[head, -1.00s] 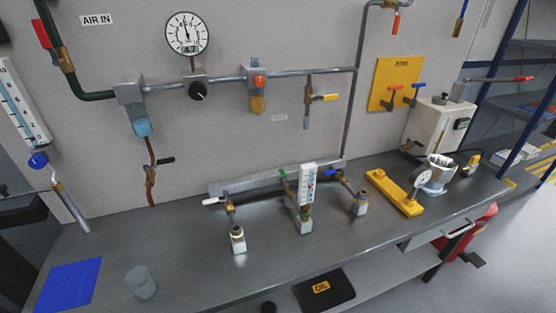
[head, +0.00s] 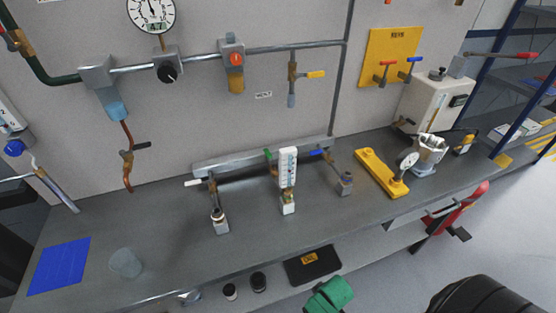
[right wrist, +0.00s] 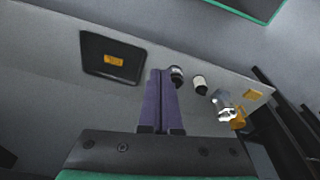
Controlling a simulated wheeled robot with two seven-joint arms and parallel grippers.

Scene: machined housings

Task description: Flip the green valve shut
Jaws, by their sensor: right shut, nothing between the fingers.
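The green valve handle (head: 268,154) is on the middle tap of the bench manifold (head: 240,161) in the head view. It is a short green lever showing just left of a white meter tube (head: 288,163), which partly hides its tap. I cannot tell its exact setting. My right gripper's purple fingers (right wrist: 162,72) are together and empty in the right wrist view, pointing toward the lower shelf. They are well away from the valve, which that view does not show. My left gripper is not in view.
Beside it are a white-handled tap (head: 194,183) at left and a blue-handled tap (head: 317,152) at right. A yellow fixture (head: 378,172) stands further right. A black OIL mat (head: 313,265) and small jars (head: 258,282) lie on the shelf below. The bench front is mostly clear.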

